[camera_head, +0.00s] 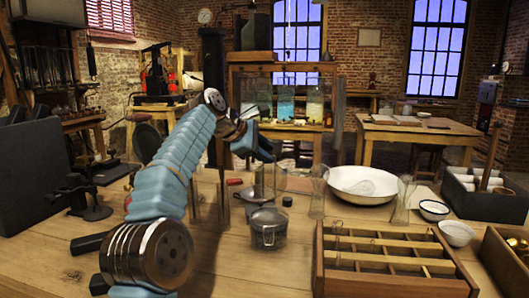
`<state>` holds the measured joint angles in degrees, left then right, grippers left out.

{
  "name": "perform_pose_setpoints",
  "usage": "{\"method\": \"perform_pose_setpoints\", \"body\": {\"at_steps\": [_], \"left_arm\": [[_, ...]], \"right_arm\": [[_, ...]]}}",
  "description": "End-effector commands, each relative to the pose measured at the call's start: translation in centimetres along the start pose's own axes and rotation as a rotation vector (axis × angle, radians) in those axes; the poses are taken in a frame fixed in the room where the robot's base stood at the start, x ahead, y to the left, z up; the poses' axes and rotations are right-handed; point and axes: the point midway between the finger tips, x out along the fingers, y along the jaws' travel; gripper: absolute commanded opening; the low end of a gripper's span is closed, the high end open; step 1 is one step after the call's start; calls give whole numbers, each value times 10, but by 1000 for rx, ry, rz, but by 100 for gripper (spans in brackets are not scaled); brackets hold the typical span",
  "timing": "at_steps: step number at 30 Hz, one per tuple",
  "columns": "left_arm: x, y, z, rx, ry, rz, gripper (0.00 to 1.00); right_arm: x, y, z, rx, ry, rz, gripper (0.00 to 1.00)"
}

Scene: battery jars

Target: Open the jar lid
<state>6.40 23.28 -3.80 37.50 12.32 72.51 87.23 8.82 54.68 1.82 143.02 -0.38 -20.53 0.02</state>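A short glass jar (268,238) with a grey lid (268,216) stands upright on the wooden table (225,262), just left of the divided wooden tray. The lid appears to sit flat on the jar. My light blue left arm rises from the lower left and bends down behind the jar. My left gripper (262,158) is above and beyond the jar, apart from the lid. Its fingertips are small and unclear against the glassware behind, so I cannot tell whether they are open. My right gripper is out of view.
A tall clear glass (317,192) and a large white basin (362,184) stand behind the jar. The divided wooden tray (385,285) fills the front right. Small white bowls (457,233) stand further right. Bare tabletop lies left of the jar.

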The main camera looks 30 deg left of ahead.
Motion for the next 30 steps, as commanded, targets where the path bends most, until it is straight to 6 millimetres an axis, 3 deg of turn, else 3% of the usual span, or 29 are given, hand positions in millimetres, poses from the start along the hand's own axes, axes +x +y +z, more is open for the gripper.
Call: {"method": "perform_pose_setpoints", "body": {"at_steps": [10, 22, 30], "left_arm": [[-8, 0, -1, 0, 1, -1, 32], [-94, 1, -1, 1, 1, 4, 32], [-118, 0, 0, 0, 1, 0, 32]], "right_arm": [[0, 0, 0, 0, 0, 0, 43], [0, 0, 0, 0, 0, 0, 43], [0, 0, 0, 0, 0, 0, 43]]}}
